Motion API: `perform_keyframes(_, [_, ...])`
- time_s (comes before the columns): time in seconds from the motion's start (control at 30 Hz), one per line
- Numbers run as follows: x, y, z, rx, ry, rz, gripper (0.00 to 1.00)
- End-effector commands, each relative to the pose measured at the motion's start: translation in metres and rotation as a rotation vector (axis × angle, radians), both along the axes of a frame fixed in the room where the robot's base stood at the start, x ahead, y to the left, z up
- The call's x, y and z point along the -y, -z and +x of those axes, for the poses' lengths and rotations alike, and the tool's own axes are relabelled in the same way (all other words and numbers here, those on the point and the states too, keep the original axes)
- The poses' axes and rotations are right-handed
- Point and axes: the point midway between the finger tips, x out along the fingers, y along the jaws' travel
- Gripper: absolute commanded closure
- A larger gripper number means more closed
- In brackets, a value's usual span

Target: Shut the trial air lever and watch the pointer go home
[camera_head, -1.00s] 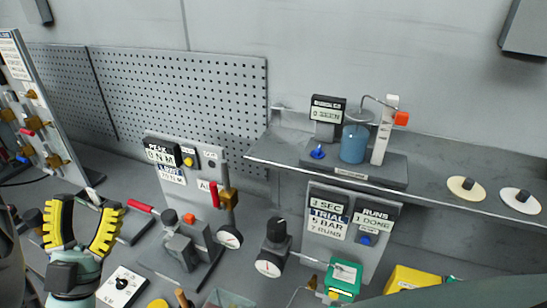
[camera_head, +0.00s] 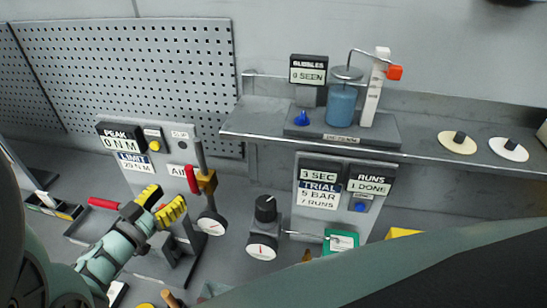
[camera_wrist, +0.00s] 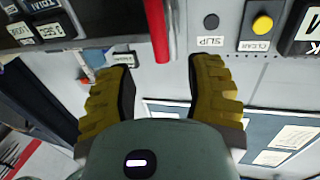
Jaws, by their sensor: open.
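A red lever handle (camera_head: 192,178) stands up on a brass valve (camera_head: 207,184) beside the partly covered AIR label (camera_head: 178,171). My gripper (camera_head: 163,203) is open and empty, to the left of this handle in the head view. In the wrist view the red handle (camera_wrist: 156,30) shows beyond the gap between my fingers (camera_wrist: 162,75), apart from them. A white dial gauge (camera_head: 212,224) hangs below the valve, and another dial (camera_head: 262,247) faces out under a black knob. Their pointers are too small to read surely. The trial panel (camera_head: 318,187) reads 3 SEC, 5 BAR, 7 RUNS.
The runs display (camera_head: 369,185) reads 1 DONE. A shelf (camera_head: 430,177) carries a blue jar (camera_head: 342,104) and the 0 SEEN bubbles display (camera_head: 308,70). Another red handle (camera_head: 103,203) lies left of my gripper. A yellow button (camera_head: 154,146) sits on the peak panel.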

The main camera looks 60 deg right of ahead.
Motion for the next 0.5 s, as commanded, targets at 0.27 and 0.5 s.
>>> perform_keyframes(0.27, [0.038, -0.003, 0.003, -0.002, 0.005, -0.003, 0.48])
perform_keyframes(0.5, [0.063, -0.002, 0.006, -0.002, 0.007, -0.004, 0.48])
